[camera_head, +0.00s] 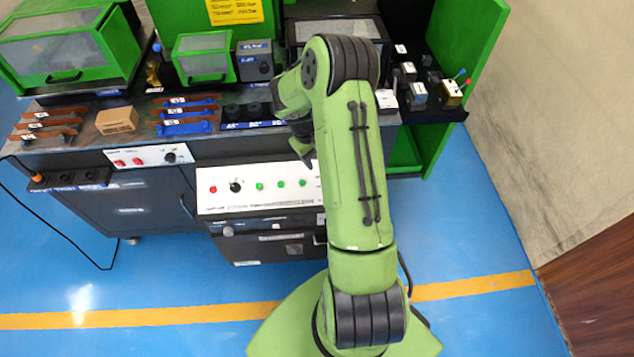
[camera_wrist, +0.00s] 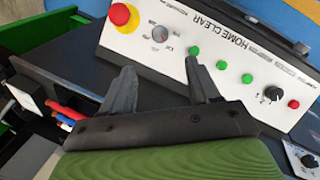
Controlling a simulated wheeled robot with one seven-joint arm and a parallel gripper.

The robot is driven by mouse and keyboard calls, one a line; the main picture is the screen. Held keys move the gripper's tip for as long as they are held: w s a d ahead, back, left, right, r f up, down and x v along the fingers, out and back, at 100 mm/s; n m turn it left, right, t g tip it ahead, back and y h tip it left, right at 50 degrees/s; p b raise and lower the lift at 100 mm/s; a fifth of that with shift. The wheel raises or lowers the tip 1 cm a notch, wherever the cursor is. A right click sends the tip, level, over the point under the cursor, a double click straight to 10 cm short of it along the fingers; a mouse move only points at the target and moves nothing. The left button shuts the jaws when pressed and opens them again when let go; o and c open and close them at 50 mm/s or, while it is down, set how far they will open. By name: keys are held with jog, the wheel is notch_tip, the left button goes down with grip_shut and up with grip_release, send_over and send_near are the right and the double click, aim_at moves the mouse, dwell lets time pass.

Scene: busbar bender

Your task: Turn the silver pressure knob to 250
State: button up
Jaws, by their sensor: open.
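The silver pressure knob (camera_wrist: 160,34) is a small round dial on the white control panel (camera_wrist: 215,52), seen in the wrist view beside the red emergency stop button (camera_wrist: 121,14). My gripper (camera_wrist: 159,65) is open and empty, its two dark fingers spread apart. The knob lies beyond the gap between the fingertips, and they appear apart from it. The scale around the knob is too small to read. In the head view the white panel (camera_head: 262,206) shows, but my arm hides its right part and the knob. My gripper (camera_head: 302,150) is partly visible there above the panel.
The panel also carries green buttons (camera_wrist: 221,65), a black knob (camera_wrist: 273,94) and a red button (camera_wrist: 293,104). A dark worktop (camera_head: 150,130) holds copper-coloured bars (camera_head: 45,125) and a cardboard-coloured block (camera_head: 116,120). Blue floor (camera_head: 150,270) in front is clear.

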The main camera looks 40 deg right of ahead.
jog(key=b+x, duration=0.3)
jog(key=x, duration=1.2)
jog(key=shift+w+f, duration=0.1)
jog(key=shift+c, duration=0.2)
jog(key=c, duration=1)
